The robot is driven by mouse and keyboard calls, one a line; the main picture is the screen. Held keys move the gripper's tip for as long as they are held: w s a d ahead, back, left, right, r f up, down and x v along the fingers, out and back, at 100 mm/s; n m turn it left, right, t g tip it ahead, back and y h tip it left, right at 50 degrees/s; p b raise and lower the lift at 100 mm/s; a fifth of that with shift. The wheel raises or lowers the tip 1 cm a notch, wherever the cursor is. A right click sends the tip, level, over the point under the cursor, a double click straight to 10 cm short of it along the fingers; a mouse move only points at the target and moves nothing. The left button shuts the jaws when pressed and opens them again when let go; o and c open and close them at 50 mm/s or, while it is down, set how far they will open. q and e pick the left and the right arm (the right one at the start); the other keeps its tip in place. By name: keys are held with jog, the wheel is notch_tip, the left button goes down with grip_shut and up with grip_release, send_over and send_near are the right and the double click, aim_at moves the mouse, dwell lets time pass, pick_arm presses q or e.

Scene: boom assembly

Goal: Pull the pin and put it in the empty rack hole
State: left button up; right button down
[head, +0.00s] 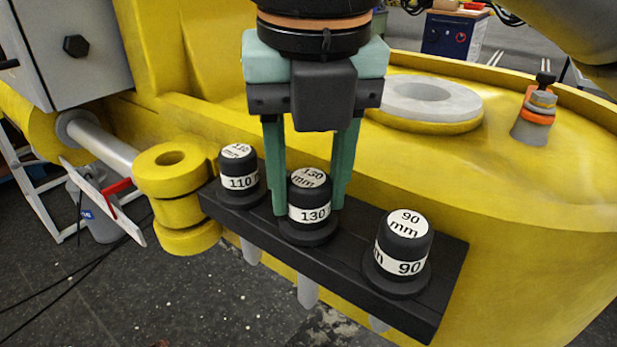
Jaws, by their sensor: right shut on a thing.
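A black rack (345,258) on the side of the yellow boom holds three black-capped pins. They are the 110 mm pin (240,176) at left, the 130 mm pin (309,205) in the middle and the 90 mm pin (402,252) at right. Each stands with its cap above the rack and a pale shaft below it. My right gripper (308,208) points down with its green fingers shut on either side of the 130 mm cap. The cap's flange appears to rest on the rack. I see no empty rack hole. My left gripper is out of view.
A yellow lug (178,172) with an open top hole is left of the rack, at the end of a metal rod (104,145). A grey ring (424,97) and an orange-banded fitting (536,115) sit on the yellow surface behind. Floor lies open in front.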

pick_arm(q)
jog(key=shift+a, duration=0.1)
pick_arm(e)
jog(key=shift+c, duration=1.5)
grip_release()
pick_arm(q)
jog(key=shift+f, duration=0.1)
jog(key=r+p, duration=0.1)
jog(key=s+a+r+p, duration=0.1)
jog(key=p, duration=0.1)
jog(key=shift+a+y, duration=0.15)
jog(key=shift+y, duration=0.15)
pick_arm(e)
notch_tip(320, 180, up, 12)
jog(key=s, duration=0.2)
jog(key=shift+d+r, duration=0.15)
jog(key=shift+r, duration=0.1)
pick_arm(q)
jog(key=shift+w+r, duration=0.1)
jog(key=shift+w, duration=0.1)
